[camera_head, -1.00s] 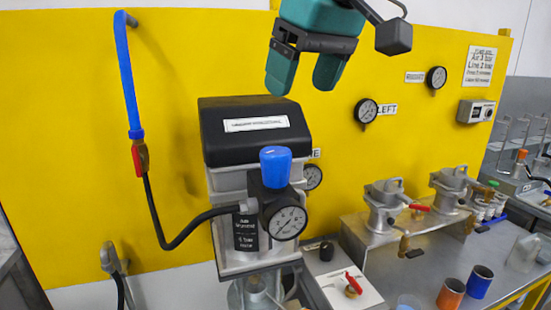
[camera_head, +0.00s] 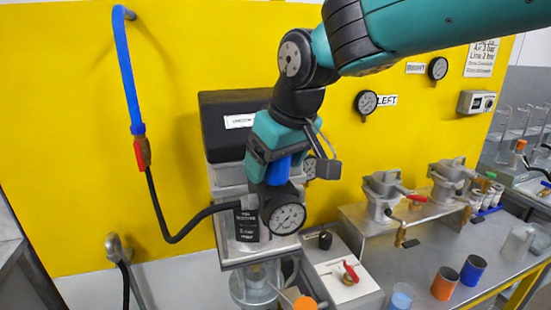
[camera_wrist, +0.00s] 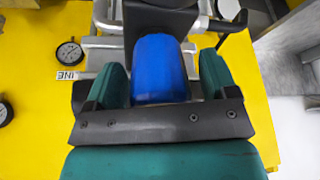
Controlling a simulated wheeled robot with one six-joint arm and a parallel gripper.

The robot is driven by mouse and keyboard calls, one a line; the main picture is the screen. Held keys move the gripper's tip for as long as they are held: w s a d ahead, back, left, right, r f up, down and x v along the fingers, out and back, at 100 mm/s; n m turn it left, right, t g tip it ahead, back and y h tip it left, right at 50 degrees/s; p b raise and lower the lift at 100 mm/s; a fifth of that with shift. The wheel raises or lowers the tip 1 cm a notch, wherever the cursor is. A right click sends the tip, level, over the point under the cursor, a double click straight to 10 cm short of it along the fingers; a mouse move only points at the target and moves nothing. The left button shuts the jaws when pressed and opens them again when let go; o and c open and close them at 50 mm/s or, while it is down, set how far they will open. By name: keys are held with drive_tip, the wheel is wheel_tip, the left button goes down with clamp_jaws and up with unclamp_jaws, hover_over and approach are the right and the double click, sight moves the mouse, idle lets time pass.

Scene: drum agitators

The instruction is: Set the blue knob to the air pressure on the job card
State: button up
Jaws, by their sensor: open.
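The blue knob (camera_head: 278,171) sits on top of the regulator on the black-topped machine. In the wrist view the blue knob (camera_wrist: 160,62) stands between the two green fingers. My gripper (camera_head: 274,168) is open, pointing down, with one finger on each side of the knob; it also shows in the wrist view (camera_wrist: 162,75). Narrow gaps seem to show beside the knob, but I cannot tell contact for sure. The regulator's round gauge (camera_head: 287,218) is just below; its needle reading is too small to read. The job card (camera_head: 483,57) on the wall reads "Air 3 bar" and "Line 2 bar".
A blue hose with a red-handled valve (camera_head: 139,153) hangs at left. Wall gauges include one labelled LEFT (camera_head: 366,102). Orange (camera_head: 445,283) and blue (camera_head: 472,269) cups stand on the bench.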

drive_tip(key=c, duration=0.9)
drive_tip(key=shift+m, duration=0.4)
drive_tip(key=m, duration=0.2)
drive_tip(key=m+h, duration=0.1)
drive_tip(key=shift+m+t+h, duration=0.3)
drive_tip(key=shift+m, duration=0.1)
drive_tip(key=m+h, duration=0.1)
drive_tip(key=m, duration=0.3)
drive_tip(key=shift+m+h+p, duration=0.3)
drive_tip(key=shift+h+p, duration=0.1)
drive_tip(key=m+h+p, duration=0.1)
drive_tip(key=m+h, duration=0.1)
drive_tip(key=m, duration=0.3)
drive_tip(key=shift+r+p, duration=0.1)
drive_tip(key=shift+p, duration=0.25)
drive_tip(key=shift+m+g+h+p, duration=0.4)
drive_tip(key=shift+m+g+p, duration=0.25)
drive_tip(key=shift+m, duration=1.15)
